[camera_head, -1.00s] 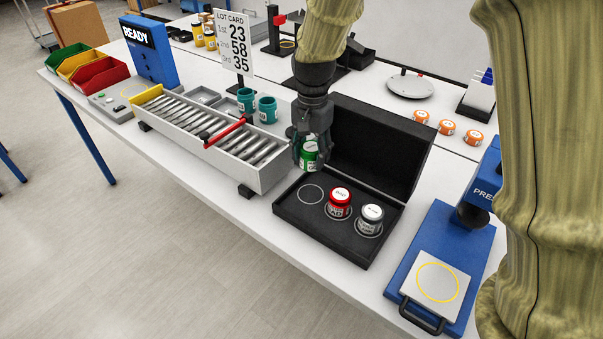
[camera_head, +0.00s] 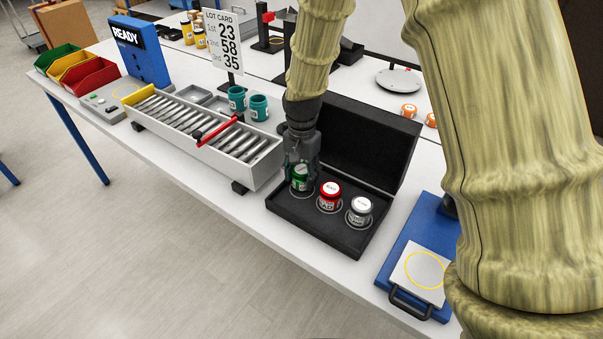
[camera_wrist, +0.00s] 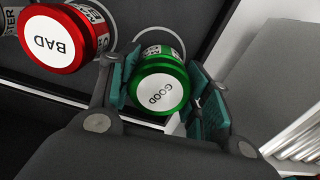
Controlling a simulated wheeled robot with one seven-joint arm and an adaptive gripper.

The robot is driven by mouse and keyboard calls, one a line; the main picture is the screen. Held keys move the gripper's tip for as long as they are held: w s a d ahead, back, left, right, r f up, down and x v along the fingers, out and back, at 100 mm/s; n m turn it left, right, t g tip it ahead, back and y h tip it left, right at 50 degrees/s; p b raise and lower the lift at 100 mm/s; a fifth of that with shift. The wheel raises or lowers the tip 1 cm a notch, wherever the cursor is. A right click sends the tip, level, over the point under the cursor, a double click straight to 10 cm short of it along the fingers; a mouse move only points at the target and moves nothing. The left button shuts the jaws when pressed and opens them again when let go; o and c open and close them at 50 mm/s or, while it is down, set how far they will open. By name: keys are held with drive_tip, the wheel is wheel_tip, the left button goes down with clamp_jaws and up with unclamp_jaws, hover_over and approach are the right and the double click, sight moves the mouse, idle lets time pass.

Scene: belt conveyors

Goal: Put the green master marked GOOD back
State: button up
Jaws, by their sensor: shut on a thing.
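The green master (camera_head: 300,180) is a small jar; its white lid reads GOOD in the wrist view (camera_wrist: 161,92). My gripper (camera_head: 302,172) is shut on it, with a finger on each side (camera_wrist: 163,88). It is low over the left spot of the open black case (camera_head: 300,222). I cannot tell whether its base touches the case floor. The red master (camera_head: 329,194), marked BAD in the wrist view (camera_wrist: 62,40), stands upright in the middle ring. A grey master (camera_head: 360,208) with a white lid stands in the right ring.
The case's raised lid (camera_head: 360,145) stands behind my gripper. A roller conveyor (camera_head: 205,140) with a red bar lies to the left, with two teal jars (camera_head: 248,103) behind it. A blue press (camera_head: 420,260) stands to the right.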

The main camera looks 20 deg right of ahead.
sight(303, 171)
drive_tip(key=shift+s+f, duration=0.1)
drive_tip(key=shift+s, duration=0.25)
drive_tip(key=shift+s+r, duration=0.2)
drive_tip(key=shift+s, duration=0.3)
drive_tip(key=shift+w+f, duration=0.2)
drive_tip(key=o, duration=0.9)
drive_tip(key=shift+w+f, duration=0.25)
drive_tip(key=shift+w, duration=0.05)
drive_tip(key=shift+c, duration=0.2)
drive_tip(key=o, duration=0.4)
drive_tip(key=shift+w, duration=0.1)
drive_tip(key=shift+o, duration=0.2)
drive_tip(key=shift+s+r, duration=0.2)
drive_tip(key=shift+s, duration=0.15)
drive_tip(key=shift+w, duration=0.2)
wheel_tip(303, 171, up, 12)
drive_tip(key=b, duration=0.3)
